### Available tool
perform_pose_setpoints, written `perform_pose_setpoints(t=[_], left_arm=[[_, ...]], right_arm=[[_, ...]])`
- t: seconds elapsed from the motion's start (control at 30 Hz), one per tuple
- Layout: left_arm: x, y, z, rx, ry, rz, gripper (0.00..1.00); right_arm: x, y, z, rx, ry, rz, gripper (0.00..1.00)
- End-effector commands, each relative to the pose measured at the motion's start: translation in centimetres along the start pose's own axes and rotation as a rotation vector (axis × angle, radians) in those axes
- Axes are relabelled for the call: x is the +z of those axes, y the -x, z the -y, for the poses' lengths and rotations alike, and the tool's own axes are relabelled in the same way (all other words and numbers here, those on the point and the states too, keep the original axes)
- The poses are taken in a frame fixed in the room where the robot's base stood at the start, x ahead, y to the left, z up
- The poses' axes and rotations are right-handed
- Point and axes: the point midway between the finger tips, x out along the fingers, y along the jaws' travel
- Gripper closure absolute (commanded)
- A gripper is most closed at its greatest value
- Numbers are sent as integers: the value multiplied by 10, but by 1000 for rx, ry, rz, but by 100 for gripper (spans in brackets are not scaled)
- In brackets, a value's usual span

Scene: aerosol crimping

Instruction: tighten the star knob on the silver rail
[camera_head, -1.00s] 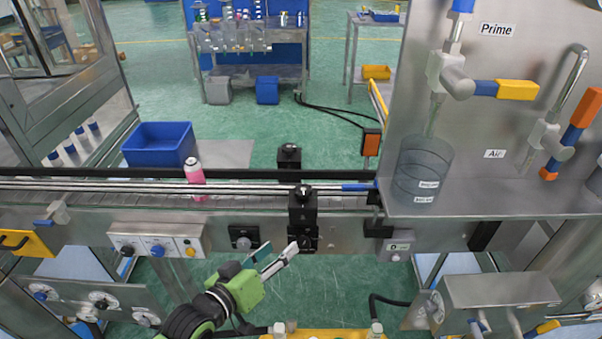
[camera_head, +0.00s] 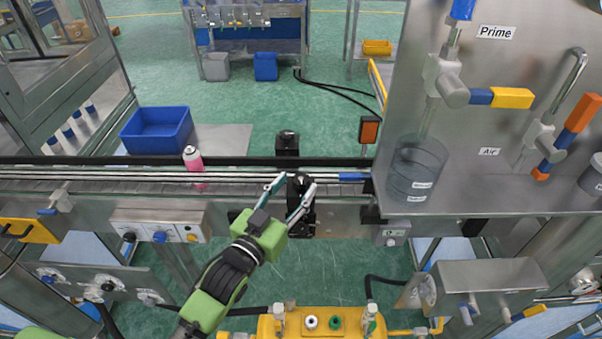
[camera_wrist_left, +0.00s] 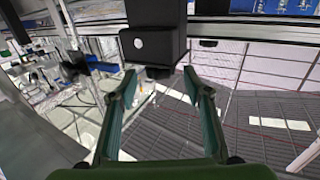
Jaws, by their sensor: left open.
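The black clamp block with its dark knob (camera_head: 299,183) sits on the silver rail (camera_head: 100,175), right of the middle of the head view. My left gripper (camera_head: 289,190) is open, with its two fingertips reaching up to the knob, one on its left and one overlapping its right side. Whether they touch it is unclear. In the left wrist view the fingers (camera_wrist_left: 160,80) are apart and empty, and the black block (camera_wrist_left: 152,42) lies just beyond the tips. The knob's star shape is not clear there. My right gripper is out of view.
A pink can (camera_head: 193,160) stands on the conveyor to the left, near a blue bin (camera_head: 157,130). A second black block (camera_head: 287,143) stands behind the rail. The steel panel with a clear cylinder (camera_head: 416,165) closes off the right side.

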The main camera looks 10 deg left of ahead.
Motion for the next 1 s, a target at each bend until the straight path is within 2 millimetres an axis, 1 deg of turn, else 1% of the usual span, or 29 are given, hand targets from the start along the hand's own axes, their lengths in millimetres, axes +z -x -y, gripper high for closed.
perform_pose_setpoints(t=[0.03, 0.1, 0.23, 0.37, 0.6, 0.63, 0.67, 0.7, 0.77, 1.0], left_arm=[[-3, -10, 0, 0, 0, -1, 55], [-2, -19, 0, 0, 0, 0, 55], [-1, -31, 0, 0, 0, 0, 55], [0, -36, 0, 1, 0, 1, 55], [0, -36, 0, 1, 0, 1, 55], [0, -36, 0, 1, 0, 1, 60], [0, -36, 0, 1, 0, 1, 68], [0, -36, 0, 1, 0, 1, 78], [0, -36, 0, 1, 0, 1, 94], [0, -37, 0, 16, -4, -1, 94]], right_arm=[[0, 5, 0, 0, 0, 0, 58], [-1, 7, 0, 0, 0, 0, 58], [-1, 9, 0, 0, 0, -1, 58], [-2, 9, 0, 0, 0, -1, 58], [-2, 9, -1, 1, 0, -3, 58], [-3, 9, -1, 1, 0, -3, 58], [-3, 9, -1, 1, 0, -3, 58], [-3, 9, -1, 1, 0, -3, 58], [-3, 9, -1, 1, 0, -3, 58], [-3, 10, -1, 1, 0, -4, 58]])
